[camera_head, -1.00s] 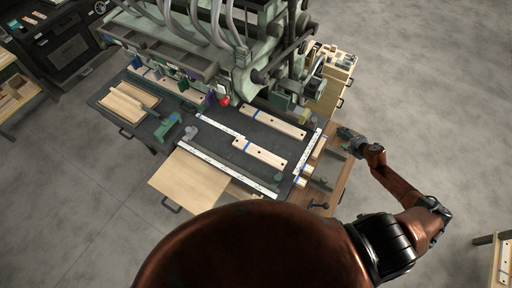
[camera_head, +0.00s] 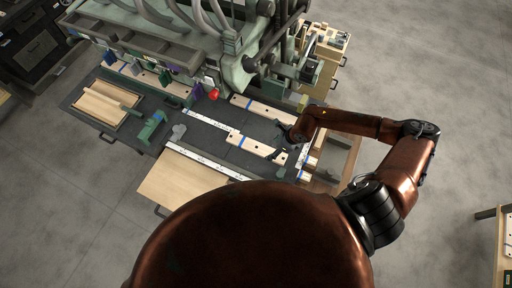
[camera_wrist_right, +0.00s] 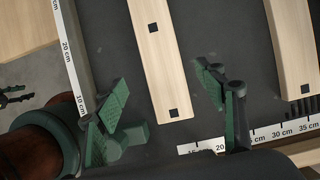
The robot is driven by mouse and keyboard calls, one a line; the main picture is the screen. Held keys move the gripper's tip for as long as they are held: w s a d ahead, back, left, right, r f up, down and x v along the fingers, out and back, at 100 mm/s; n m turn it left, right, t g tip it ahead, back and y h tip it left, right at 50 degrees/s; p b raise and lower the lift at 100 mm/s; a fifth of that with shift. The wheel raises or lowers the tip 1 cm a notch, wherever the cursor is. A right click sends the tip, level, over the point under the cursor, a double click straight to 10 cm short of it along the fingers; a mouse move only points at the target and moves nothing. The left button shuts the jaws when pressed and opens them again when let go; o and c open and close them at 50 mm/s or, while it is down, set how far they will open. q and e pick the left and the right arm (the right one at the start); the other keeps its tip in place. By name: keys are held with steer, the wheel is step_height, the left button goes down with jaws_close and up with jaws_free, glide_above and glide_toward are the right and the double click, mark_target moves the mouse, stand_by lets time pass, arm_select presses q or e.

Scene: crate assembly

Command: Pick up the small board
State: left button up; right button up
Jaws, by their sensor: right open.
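Two pale boards with dark holes and blue bands lie on the dark work surface: a front board (camera_head: 250,145) and a back board (camera_head: 262,107). My right gripper (camera_head: 284,138) hangs near the right end of the front board. In the right wrist view, the open fingers of the right gripper (camera_wrist_right: 163,84) stand on either side of a board end (camera_wrist_right: 165,70) with square holes, apparently the front board. No grip on it shows. The back board (camera_wrist_right: 295,50) lies to the right there.
White measuring strips (camera_head: 205,162) run along the front edge and right side of the surface. Small wooden pieces (camera_head: 312,160) lie at the right edge. A green machine (camera_head: 238,62) stands behind. A framed wooden tray (camera_head: 108,103) is at the left.

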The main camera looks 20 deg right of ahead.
mark_target(268, 152)
steer(key=shift+w+a+f, duration=0.1)
steer(key=shift+a+f, duration=0.05)
steer(key=shift+f, duration=0.25)
steer(key=p+x, duration=0.1)
steer(key=x, duration=0.3)
steer(key=shift+f, duration=0.2)
steer(key=shift+w+f, duration=0.1)
steer(key=shift+f, duration=0.15)
steer(key=c, duration=0.4)
arm_select(q)
steer(key=shift+w+r, duration=0.6)
steer(key=shift+r, duration=0.05)
arm_select(e)
steer(key=c, duration=0.9)
